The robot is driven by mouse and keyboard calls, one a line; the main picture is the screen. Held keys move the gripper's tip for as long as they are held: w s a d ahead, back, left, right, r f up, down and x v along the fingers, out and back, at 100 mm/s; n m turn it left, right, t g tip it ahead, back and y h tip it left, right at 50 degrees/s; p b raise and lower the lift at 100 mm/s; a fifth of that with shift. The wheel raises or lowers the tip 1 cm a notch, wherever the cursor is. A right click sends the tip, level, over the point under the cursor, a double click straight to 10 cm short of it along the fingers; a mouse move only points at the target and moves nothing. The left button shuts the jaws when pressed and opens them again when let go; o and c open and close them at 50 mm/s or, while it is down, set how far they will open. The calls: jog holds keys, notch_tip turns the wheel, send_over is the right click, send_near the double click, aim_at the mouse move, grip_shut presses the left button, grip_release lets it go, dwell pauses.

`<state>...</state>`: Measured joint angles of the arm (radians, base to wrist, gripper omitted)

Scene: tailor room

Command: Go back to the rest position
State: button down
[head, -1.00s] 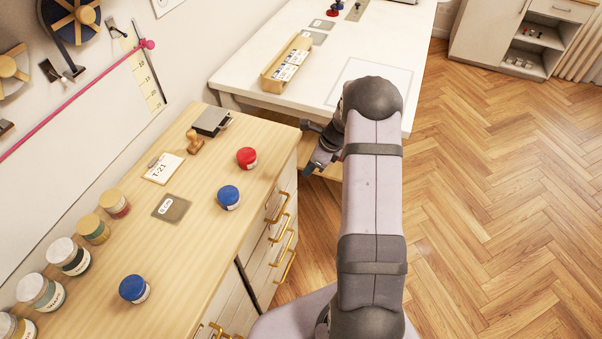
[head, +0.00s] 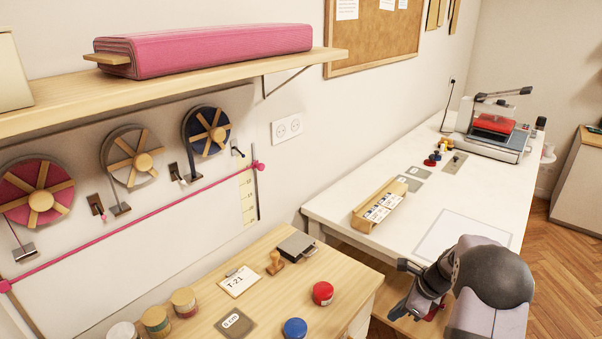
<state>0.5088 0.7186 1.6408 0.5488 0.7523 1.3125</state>
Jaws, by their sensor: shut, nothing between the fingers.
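My gripper (head: 391,309) is at the lower right of the head view, in front of the white table (head: 330,209) and just right of the wooden cabinet top (head: 265,246). It hangs low beside the cabinet's right edge, apart from the jars. Its fingers are small and partly hidden by my wrist, and it carries nothing visible. My arm is folded, with its elbow large at the bottom right.
A red-lidded jar (head: 323,292) and a blue-lidded jar (head: 295,328) stand near the cabinet's right edge. A wooden stamp (head: 275,262) and a T-21 card (head: 239,281) lie behind. A wooden card tray (head: 378,212) and a heat press (head: 492,132) are on the white table.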

jog(key=s+a+f+n+g, duration=0.2)
jog(key=s+a+n+g, duration=0.1)
jog(key=s+n, duration=0.65)
jog(key=s+a+f+n+g, duration=0.2)
jog(key=s+n, duration=0.7)
jog(key=s, duration=0.2)
jog(key=s+a+r+n+h, duration=0.3)
jog(key=s+a+r+n, duration=0.25)
jog(key=s+a, duration=0.2)
jog(key=w+a+r+n+t, duration=0.1)
jog(key=w+a+r, duration=0.2)
jog(key=r, duration=0.2)
jog(key=shift+a+t, duration=0.15)
jog(key=shift+t, duration=0.25)
